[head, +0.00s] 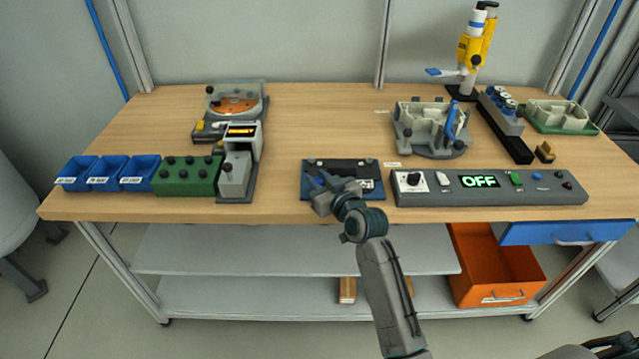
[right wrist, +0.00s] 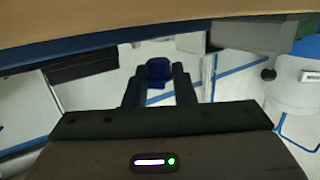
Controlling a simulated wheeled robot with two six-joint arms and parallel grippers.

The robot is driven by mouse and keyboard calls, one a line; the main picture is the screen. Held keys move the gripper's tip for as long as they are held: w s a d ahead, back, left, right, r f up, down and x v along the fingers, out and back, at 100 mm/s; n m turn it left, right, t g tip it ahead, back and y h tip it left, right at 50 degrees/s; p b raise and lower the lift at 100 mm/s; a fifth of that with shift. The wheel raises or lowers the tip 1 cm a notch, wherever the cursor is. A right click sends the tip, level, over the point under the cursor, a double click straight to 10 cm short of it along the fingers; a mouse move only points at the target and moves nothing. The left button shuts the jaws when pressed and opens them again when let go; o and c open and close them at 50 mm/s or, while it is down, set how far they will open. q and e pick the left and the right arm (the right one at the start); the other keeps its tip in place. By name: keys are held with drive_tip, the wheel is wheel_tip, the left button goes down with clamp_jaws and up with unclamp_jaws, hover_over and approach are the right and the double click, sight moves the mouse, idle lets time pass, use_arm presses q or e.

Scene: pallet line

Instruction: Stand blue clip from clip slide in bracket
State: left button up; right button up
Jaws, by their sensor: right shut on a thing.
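My right gripper (head: 318,188) is at the front edge of the table, at the left part of a dark flat plate (head: 350,166) with a blue rim. It is shut on a small dark blue piece, the blue clip (right wrist: 158,72), which shows between the two fingertips in the right wrist view. In the head view the gripper mostly hides the clip. I cannot tell whether the clip still touches the plate. I cannot tell for sure which part is the clip slide or the bracket.
A control box (head: 487,187) reading OFF stands right of the plate. A grey fixture (head: 430,128) with a blue lever is behind it. Blue bins (head: 108,172) and a green block (head: 187,176) are at left. The table middle behind the plate is clear.

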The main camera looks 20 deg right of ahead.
drive_tip(key=shift+f, duration=0.9)
drive_tip(key=shift+f, duration=0.2)
drive_tip(key=o, duration=0.9)
drive_tip(key=shift+o, duration=0.2)
drive_tip(key=shift+r, duration=0.1)
